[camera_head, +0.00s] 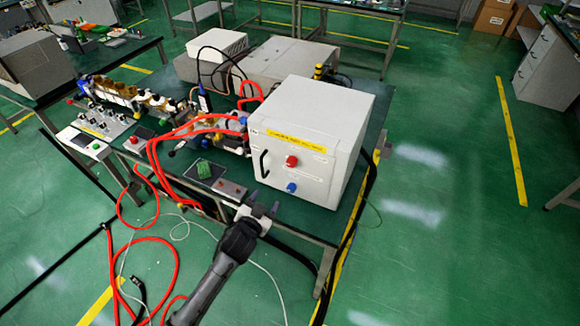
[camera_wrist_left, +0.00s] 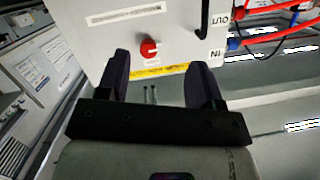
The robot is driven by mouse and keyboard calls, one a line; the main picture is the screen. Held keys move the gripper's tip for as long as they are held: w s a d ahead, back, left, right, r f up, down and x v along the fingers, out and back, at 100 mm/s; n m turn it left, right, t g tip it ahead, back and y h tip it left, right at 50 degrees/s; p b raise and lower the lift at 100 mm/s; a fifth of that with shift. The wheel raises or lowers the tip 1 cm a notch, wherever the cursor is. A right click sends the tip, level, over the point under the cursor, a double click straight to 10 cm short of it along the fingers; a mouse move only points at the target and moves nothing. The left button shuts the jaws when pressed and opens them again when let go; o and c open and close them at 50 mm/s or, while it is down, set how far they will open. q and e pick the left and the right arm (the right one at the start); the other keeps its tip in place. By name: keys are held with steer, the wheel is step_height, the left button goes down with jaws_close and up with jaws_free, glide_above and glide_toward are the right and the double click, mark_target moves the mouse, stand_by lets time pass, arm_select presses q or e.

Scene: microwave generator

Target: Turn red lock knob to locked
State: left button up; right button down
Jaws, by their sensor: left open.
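The red lock knob (camera_head: 291,161) is on the front face of the white box (camera_head: 338,104), right of the black handle (camera_head: 264,163) and above a blue knob (camera_head: 291,187). In the left wrist view the red knob (camera_wrist_left: 148,49) shows between and beyond the two dark fingers. My left gripper (camera_head: 262,206) is open and empty, in front of and below the box face, apart from the knob. It also shows in the left wrist view (camera_wrist_left: 158,82). The knob's turn position is too small to read. My right gripper is not in view.
The box stands on a dark table with red hoses (camera_head: 160,143) to its left. A small control box (camera_head: 230,189) and a green item (camera_head: 204,169) lie near the front edge. The floor at right is clear.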

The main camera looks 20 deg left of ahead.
mark_target(290, 165)
arm_select(q)
steer(key=w+r, duration=0.1)
steer(key=w, duration=0.3)
steer(key=w+d+r+t+h+b, duration=0.1)
steer(key=w, duration=0.4)
steer(key=w+r+t, duration=0.1)
steer(key=w, duration=0.4)
steer(key=shift+w+d+r+h, duration=0.1)
steer(key=shift+d+r+h, duration=0.05)
steer(key=shift+d+h, duration=0.2)
steer(key=c, duration=0.9)
steer(key=shift+m, duration=0.3)
